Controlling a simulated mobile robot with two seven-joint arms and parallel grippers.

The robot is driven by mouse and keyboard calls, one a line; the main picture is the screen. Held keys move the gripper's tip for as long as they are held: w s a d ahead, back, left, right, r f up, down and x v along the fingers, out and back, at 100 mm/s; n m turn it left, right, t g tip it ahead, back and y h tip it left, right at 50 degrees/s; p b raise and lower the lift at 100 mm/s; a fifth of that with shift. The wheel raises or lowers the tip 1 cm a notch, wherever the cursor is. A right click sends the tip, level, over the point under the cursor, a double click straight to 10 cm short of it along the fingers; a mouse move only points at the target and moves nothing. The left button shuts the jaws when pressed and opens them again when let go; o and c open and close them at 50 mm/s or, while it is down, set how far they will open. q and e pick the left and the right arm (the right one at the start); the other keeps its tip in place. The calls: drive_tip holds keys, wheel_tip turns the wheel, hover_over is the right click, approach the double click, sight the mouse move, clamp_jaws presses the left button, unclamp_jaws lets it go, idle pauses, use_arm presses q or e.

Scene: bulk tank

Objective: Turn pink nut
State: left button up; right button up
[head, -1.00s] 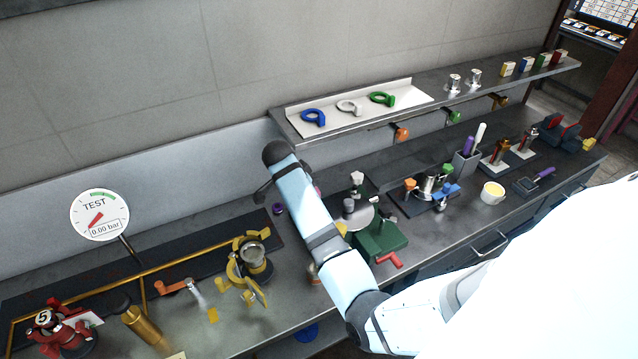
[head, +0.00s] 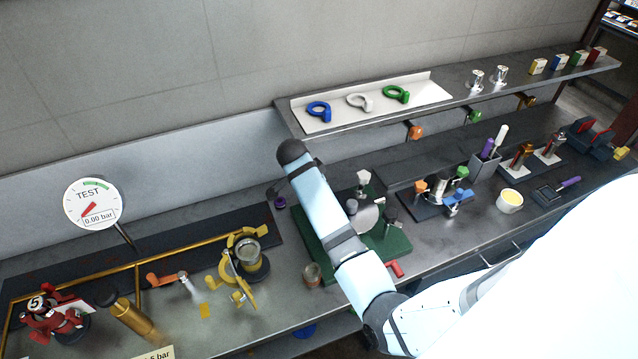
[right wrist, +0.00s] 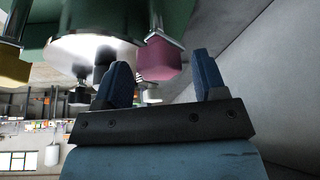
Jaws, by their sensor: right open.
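The pink nut (right wrist: 157,60) shows in the right wrist view on the rim of a pale round plate (right wrist: 95,48) under a green base (right wrist: 110,12). My right gripper (right wrist: 160,68) is open and empty, its two blue fingers pointing toward the nut. The nut appears beyond and between the fingertips, nearer the left finger; I cannot tell whether they touch. In the head view my arm covers the nut and my right gripper's fingers. The green base (head: 395,243) and round plate (head: 367,220) show there beside my arm. My left gripper is not in view.
A brass-coloured pipe assembly with a yellow clamp (head: 228,270) and a test gauge (head: 92,203) stand at left. A small copper cup (head: 312,274) is beside the green base. A shelf (head: 440,104) overhangs the back. A tool block (head: 437,200) stands to the right.

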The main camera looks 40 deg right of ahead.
idle(0.4)
drive_tip(key=c, duration=0.9)
drive_tip(key=shift+c, duration=0.2)
drive_tip(key=shift+n, duration=0.3)
drive_tip(key=n+t, duration=0.1)
drive_tip(key=n, duration=0.2)
drive_tip(key=shift+s+t, duration=0.1)
drive_tip(key=shift+t, duration=0.2)
drive_tip(key=n+t, duration=0.1)
drive_tip(key=n, duration=0.3)
drive_tip(key=shift+y, duration=0.4)
drive_tip(key=n+t+y, duration=0.1)
drive_tip(key=n, duration=0.3)
drive_tip(key=shift+n, duration=0.3)
drive_tip(key=shift+n+t+y, duration=0.4)
drive_tip(key=shift+n+y, duration=0.4)
drive_tip(key=shift+n, duration=1.1)
